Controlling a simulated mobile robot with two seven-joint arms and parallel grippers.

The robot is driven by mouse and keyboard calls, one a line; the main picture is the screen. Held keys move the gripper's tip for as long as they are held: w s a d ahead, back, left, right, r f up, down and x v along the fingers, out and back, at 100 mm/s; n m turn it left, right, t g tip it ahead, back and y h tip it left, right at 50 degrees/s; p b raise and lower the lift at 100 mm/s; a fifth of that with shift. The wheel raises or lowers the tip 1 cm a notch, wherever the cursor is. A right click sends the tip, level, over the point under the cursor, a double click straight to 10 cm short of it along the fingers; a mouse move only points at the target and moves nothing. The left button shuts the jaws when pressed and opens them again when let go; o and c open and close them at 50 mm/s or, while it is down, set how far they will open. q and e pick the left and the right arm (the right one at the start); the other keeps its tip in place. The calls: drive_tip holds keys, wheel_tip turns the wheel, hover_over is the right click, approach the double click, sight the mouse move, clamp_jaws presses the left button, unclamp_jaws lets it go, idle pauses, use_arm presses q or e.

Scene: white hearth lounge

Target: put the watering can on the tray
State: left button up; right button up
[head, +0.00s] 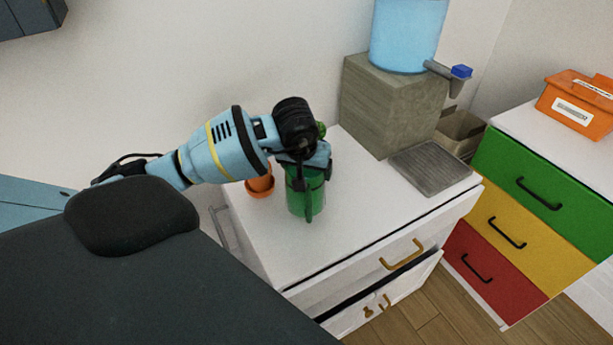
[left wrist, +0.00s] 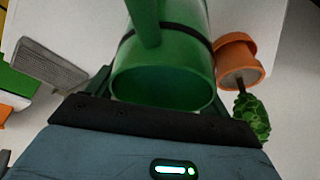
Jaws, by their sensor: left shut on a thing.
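The green watering can (head: 305,198) is at the white cabinet top's middle, upright as far as I can see. My left gripper (head: 305,170) comes from the left and is shut on the can near its upper part. In the left wrist view the can (left wrist: 165,88) fills the space between the fingers, its open rim facing the camera. I cannot tell whether its base touches the cabinet top. The grey ribbed tray (head: 435,168) lies to the right, under the dispenser tap, apart from the can. It also shows in the left wrist view (left wrist: 52,62). My right gripper is out of view.
An orange plant pot (head: 260,187) stands close left of the can. The water dispenser (head: 395,105) stands behind the tray, its tap (head: 445,78) jutting above it. The white top (head: 350,225) is clear between can and tray. A drawer (head: 380,285) below is partly open.

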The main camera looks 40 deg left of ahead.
sight(307, 177)
use_arm(q)
drive_tip(key=shift+w+a, duration=0.3)
drive_tip(key=shift+w, duration=0.05)
wheel_tip(307, 177, down, 3)
drive_tip(key=shift+f, duration=0.2)
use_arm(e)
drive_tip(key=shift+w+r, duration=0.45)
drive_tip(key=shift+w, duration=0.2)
use_arm(q)
drive_tip(key=shift+f, duration=0.1)
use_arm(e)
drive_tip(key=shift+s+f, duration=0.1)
use_arm(q)
drive_tip(key=shift+f, duration=0.1)
drive_tip(key=o, duration=1.3)
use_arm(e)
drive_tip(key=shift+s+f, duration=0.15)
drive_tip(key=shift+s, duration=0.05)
